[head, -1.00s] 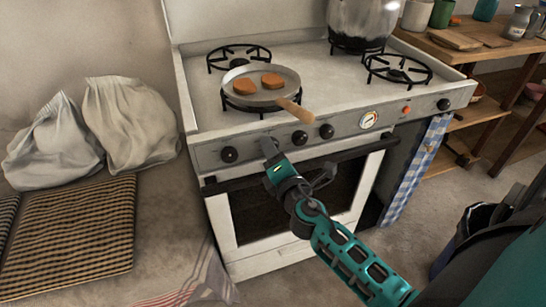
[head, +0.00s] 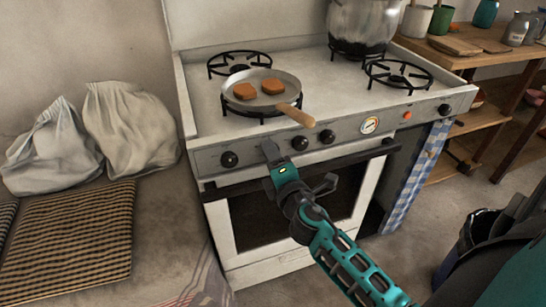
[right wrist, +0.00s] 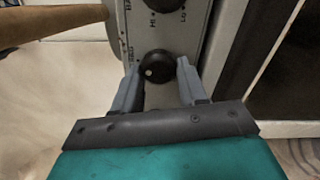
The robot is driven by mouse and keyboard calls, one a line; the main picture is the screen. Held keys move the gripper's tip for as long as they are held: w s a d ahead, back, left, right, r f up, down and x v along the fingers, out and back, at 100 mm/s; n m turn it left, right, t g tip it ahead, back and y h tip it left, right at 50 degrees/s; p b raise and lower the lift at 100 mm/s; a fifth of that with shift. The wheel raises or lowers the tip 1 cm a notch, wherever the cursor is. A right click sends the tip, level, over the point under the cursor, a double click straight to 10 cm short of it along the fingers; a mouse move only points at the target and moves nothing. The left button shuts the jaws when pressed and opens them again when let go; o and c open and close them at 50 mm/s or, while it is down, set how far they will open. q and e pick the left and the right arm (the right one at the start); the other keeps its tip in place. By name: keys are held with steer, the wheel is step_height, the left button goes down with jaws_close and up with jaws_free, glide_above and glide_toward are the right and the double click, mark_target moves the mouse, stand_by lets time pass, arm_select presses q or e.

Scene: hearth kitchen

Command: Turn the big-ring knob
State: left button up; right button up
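My right gripper (head: 270,151) is at the stove's front panel (head: 252,149), between the far-left knob (head: 229,159) and the middle knobs (head: 299,142). In the right wrist view, its two grey fingers (right wrist: 158,72) stand apart on either side of a round black knob (right wrist: 157,66) with a white dot. Clear gaps show beside the knob; whether the fingers touch it is hard to tell. In the head view the gripper hides this knob. I cannot read which knob is labelled for the big ring. My left gripper is not in view.
A pan (head: 240,101) with two brown pieces sits on the front-left burner, its wooden handle (head: 297,115) jutting over the panel. A large pot (head: 360,30) stands at the back right. The oven handle (head: 345,161) runs below the knobs.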

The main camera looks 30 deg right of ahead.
steer(key=o, duration=0.4)
steer(key=shift+o, duration=0.2)
steer(key=b+v, duration=0.3)
steer(key=v, duration=1)
steer(key=shift+d, duration=0.1)
steer(key=shift+f, duration=0.1)
